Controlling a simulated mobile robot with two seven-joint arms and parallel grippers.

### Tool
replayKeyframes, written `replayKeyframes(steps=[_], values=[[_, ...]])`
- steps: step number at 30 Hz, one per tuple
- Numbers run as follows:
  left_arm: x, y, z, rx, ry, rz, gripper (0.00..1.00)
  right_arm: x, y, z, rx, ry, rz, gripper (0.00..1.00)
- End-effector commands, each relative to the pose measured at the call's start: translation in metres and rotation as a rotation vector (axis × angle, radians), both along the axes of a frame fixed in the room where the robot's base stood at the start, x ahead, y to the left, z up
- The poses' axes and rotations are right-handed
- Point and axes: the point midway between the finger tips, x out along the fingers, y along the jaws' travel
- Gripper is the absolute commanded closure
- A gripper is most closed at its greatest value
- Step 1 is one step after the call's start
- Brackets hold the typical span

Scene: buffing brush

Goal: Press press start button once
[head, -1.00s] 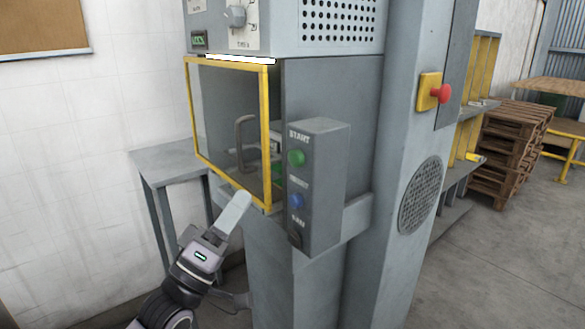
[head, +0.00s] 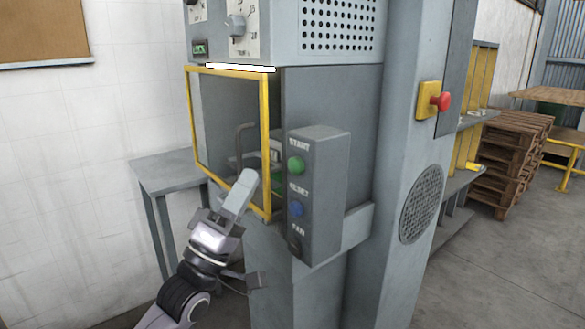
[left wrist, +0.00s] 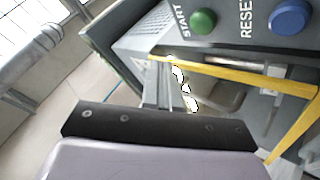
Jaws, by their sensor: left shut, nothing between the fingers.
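The green start button (head: 296,165) sits at the top of the grey control box (head: 330,190) on the press, under the word START. It also shows in the left wrist view (left wrist: 203,20) near the top edge. My left gripper (head: 247,180) is shut and empty. In the head view its tip lies to the left of the button and slightly lower, overlapping the yellow-framed door. It appears apart from the button. My right gripper is in neither current view.
A blue reset button (head: 296,208) and a fan switch (head: 295,245) are below the green one. The yellow-framed clear door (head: 265,140) stands left of the box. A red emergency button (head: 440,101) is on the column at right. A grey side table (head: 165,170) stands behind.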

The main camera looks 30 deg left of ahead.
Motion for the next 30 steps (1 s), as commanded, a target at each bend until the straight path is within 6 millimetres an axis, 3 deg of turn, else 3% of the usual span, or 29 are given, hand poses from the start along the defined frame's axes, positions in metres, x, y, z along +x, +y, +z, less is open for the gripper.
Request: replayKeyframes(steps=[6,12,30], values=[[0.029,-0.012,0.000,-0.001,0.000,0.000,1.00,0.000,0.000,-0.004,0.003,0.003,-0.001,0.57],[0.044,-0.018,0.000,-0.001,0.001,0.000,1.00,0.001,0.001,-0.002,0.005,-0.001,-0.001,0.57],[0.048,-0.020,-0.001,0.000,0.002,0.001,1.00,0.001,0.002,-0.001,0.005,-0.002,0.001,0.57]])
